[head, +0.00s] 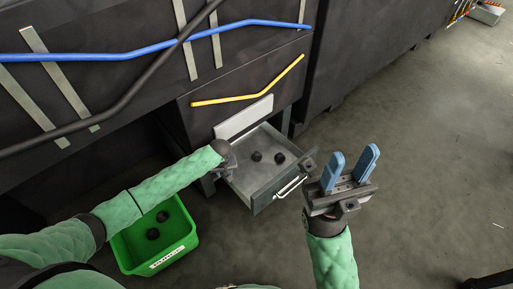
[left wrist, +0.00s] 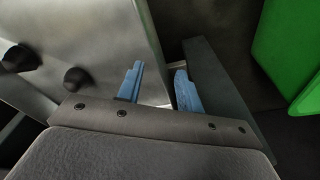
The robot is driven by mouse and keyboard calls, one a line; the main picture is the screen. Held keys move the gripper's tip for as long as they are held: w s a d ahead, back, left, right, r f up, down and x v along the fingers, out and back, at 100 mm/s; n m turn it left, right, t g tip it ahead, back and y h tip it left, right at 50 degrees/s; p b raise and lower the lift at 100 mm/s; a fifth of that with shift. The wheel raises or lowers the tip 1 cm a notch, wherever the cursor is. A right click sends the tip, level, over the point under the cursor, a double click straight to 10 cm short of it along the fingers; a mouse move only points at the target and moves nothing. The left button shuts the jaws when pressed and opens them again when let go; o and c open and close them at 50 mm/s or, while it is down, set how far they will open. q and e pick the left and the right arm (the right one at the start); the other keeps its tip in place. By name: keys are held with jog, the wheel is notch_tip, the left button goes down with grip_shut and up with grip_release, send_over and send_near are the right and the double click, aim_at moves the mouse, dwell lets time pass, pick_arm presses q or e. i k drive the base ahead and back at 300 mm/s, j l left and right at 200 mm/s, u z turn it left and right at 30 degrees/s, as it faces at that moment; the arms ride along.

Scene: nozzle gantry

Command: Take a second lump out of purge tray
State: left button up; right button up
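The purge tray (head: 262,191) is a grey metal drawer, pulled out, with a handle on its front. Two dark lumps lie in it, one on the left (head: 257,156) and one on the right (head: 279,158); both also show at the left of the left wrist view (left wrist: 75,80). My left gripper (left wrist: 157,88) is open, with blue fingers apart and no lump between them. It is by the tray's left side; its fingers are hidden in the head view. My right gripper (head: 350,172) is open and empty, in front and right of the tray.
A green bin (head: 187,243) with a white label and two dark lumps (head: 153,233) stands on the floor at lower left, partly behind my left arm. Blue, black and yellow pipes run along the dark cabinet (head: 240,80) above.

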aim_at(256, 156)
jog(key=i+l+u, duration=0.25)
jog(key=l, duration=0.25)
jog(key=i+l+u, duration=0.2)
jog(key=l, duration=0.35)
jog(key=l+u, duration=0.25)
jog(key=l, duration=0.3)
jog(key=l+u, duration=0.25)
jog(key=l, duration=0.35)
jog(key=i+l, duration=0.2)
jog(key=l, duration=0.2)
